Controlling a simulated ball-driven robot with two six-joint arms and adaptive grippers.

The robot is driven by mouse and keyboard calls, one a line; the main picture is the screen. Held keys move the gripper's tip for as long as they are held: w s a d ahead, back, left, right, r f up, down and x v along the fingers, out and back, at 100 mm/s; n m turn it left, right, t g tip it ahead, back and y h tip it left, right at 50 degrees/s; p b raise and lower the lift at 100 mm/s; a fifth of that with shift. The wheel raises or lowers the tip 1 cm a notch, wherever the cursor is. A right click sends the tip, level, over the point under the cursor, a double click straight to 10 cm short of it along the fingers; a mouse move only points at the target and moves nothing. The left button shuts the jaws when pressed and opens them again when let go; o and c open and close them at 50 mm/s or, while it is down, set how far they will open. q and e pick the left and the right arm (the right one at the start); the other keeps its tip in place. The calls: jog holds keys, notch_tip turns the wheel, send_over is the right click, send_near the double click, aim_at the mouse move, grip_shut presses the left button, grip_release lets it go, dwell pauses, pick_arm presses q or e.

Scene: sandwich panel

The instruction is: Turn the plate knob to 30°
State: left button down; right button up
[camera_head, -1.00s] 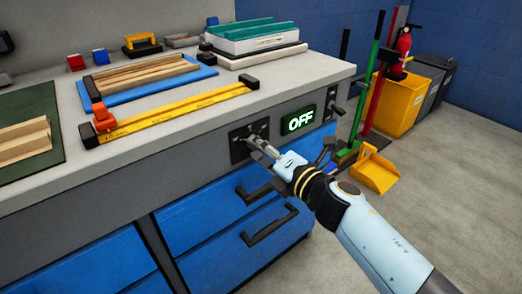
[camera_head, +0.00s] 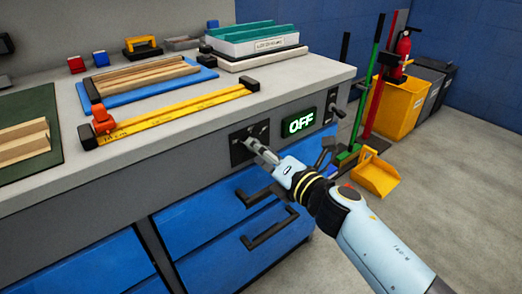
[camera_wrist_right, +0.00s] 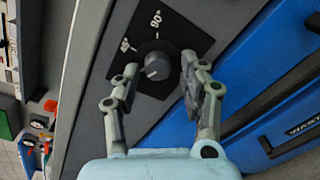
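The plate knob (camera_wrist_right: 157,66) is a grey round knob with a pointer line on a black dial plate (camera_wrist_right: 178,33), which carries marks reading 45° and 90°. In the head view the black plate (camera_head: 236,153) sits on the bench's front face, and my right gripper (camera_head: 250,141) covers most of the knob. In the right wrist view my right gripper (camera_wrist_right: 161,72) is open, with one finger on each side of the knob. A gap shows between the knob and the right-hand finger. Whether the left-hand finger touches is unclear. My left gripper is not in view.
Blue drawers (camera_head: 205,220) with black handles (camera_head: 270,228) lie below. The bench top holds a yellow level (camera_head: 175,112) and wooden strips (camera_head: 140,78). A yellow dustpan (camera_head: 376,176) stands on the right.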

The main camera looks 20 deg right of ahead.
jog(key=shift+o, duration=0.2)
jog(key=shift+w+r, duration=0.1)
jog(key=v, duration=1.2)
jog(key=s+d+f+m+g+h, duration=0.25)
jog(key=s+f+m, duration=0.3)
jog(key=f, duration=0.45)
jog(key=s+d+f+m+g+h, duration=0.1)
jog(key=s+d+f+m+g, duration=0.4)
jog(key=f, duration=0.6)
jog(key=s+d+f+m+h, duration=0.15)
jog(key=s+f+m, duration=0.35)
jog(key=f, duration=0.5)
jog(key=s+f+m+g, duration=0.2)
jog(key=s+f+m, duration=0.2)
jog(key=s, duration=0.5)
jog(key=s+d+f+m+g, duration=0.1)
jog(key=s+f+m+g, duration=0.2)
jog(key=s, duration=0.6)
jog(key=s+d+f+m+g+h, duration=0.1)
jog(key=s+f+m+g, duration=0.2)
jog(key=s, duration=0.7)
jog(key=f+m, duration=0.1)
jog(key=m, duration=0.1)
jog(key=shift+f+m, duration=0.35)
